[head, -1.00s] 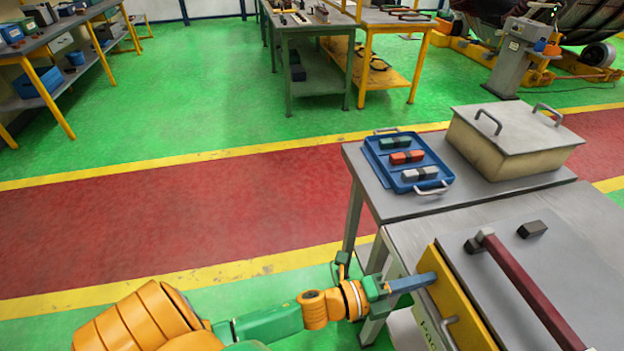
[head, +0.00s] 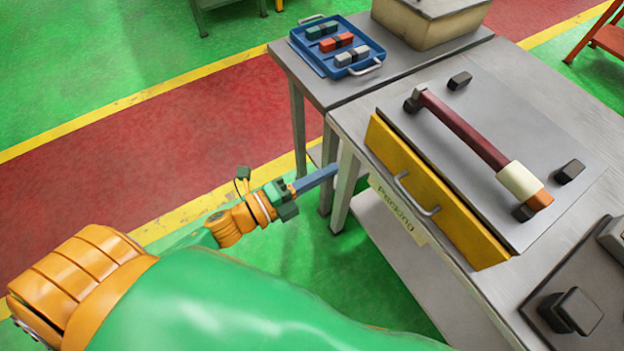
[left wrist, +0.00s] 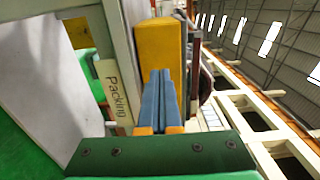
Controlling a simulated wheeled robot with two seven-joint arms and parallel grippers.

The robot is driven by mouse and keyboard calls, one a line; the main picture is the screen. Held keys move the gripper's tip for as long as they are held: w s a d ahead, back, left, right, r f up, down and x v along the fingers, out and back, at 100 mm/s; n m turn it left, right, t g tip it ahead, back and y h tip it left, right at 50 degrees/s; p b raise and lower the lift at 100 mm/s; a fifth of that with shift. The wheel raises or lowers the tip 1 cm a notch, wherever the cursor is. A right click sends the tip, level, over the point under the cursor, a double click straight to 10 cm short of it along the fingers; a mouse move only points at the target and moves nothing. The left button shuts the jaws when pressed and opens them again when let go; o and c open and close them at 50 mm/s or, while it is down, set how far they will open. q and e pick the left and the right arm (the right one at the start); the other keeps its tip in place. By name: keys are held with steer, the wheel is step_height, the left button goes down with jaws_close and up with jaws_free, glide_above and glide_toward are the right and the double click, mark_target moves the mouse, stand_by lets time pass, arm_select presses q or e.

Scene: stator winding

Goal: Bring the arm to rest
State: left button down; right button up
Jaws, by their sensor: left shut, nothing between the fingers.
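My left gripper (head: 316,179) has long blue fingers. They lie together with nothing between them. In the head view it is to the left of the table, short of the yellow drawer front (head: 425,200), and apart from it. In the left wrist view the blue fingers (left wrist: 161,95) point toward the yellow drawer front (left wrist: 160,50), with the "Packing" label (left wrist: 115,92) beside them. My green and orange left arm fills the lower left of the head view. My right gripper is not in view.
A grey table (head: 350,125) bears a plate with a dark red bar (head: 465,130) and black blocks. Behind it, a blue tray (head: 318,67) with small coloured blocks stands beside a beige lidded box (head: 430,30). The floor left of the tables is clear.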

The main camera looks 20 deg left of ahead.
arm_select(q)
steer(key=s+a+f+n+g+y, duration=0.2)
steer(key=s+a+f+n+y, duration=0.3)
steer(key=f, duration=0.6)
steer(key=s+a+f+n+g+y, duration=0.15)
steer(key=a+f+n+y, duration=0.25)
steer(key=a+f+n, duration=0.5)
steer(key=s+d+f+n+g, duration=0.2)
steer(key=s+f+n+g, duration=0.2)
steer(key=s+f, duration=0.5)
steer(key=s+d+f+n+g+y, duration=0.1)
steer(key=s+d+f+n+g, duration=0.2)
steer(key=s+f+g, duration=0.3)
steer(key=s+f+n, duration=0.1)
steer(key=s+f, duration=0.2)
steer(key=s, duration=0.4)
steer(key=shift+d+n+y, duration=0.2)
steer(key=shift+n+y, duration=0.1)
steer(key=shift+n, duration=0.1)
steer(key=shift+f, duration=0.1)
